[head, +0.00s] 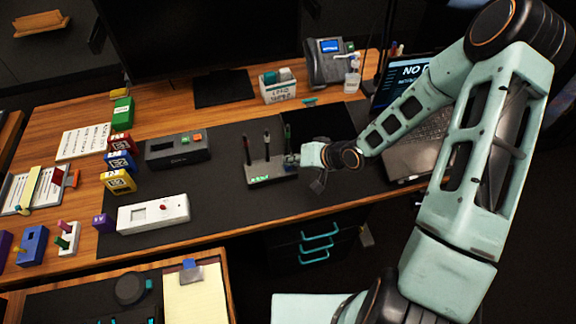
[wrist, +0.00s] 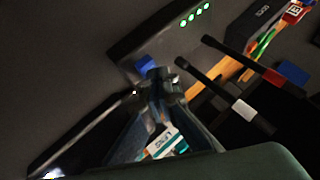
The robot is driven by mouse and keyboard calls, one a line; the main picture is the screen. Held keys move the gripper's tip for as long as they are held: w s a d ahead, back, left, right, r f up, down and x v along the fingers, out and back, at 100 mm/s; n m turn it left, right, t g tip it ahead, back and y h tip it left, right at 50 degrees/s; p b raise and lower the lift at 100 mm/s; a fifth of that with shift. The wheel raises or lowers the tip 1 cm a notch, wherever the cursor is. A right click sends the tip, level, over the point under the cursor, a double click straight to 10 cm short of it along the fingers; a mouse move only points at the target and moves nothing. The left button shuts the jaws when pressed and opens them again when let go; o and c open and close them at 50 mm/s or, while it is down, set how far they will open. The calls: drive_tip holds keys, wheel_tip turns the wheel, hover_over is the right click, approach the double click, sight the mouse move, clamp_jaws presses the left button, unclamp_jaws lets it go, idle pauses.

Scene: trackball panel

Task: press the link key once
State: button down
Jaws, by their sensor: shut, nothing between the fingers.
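A dark grey box (head: 270,172) with green lights on its front and upright black rods stands on the dark desk mat. In the wrist view the same grey box (wrist: 165,38) shows a row of green lights and a small blue key (wrist: 147,63). I cannot read a label on this key, so I cannot tell if it is the link key. My gripper (head: 291,160) is at the right end of the box. In the wrist view my gripper's fingertips (wrist: 160,76) are shut and empty, right beside the blue key, partly covering it. Contact cannot be told.
Black rods (wrist: 228,62) rise close to my fingers. A white lettered box (head: 278,92) and a phone (head: 328,65) stand behind. A laptop (head: 415,140) is at the right. A white panel with a red knob (head: 153,213) lies left; the mat between is clear.

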sight(290, 167)
drive_tip(key=shift+f, duration=0.3)
drive_tip(key=shift+r, duration=0.15)
idle(0.4)
drive_tip(key=shift+r+p, duration=0.65)
drive_tip(key=shift+r, duration=0.1)
wheel_tip(290, 167, up, 5)
drive_tip(key=p, duration=0.4)
drive_tip(key=shift+p, duration=0.35)
idle(0.3)
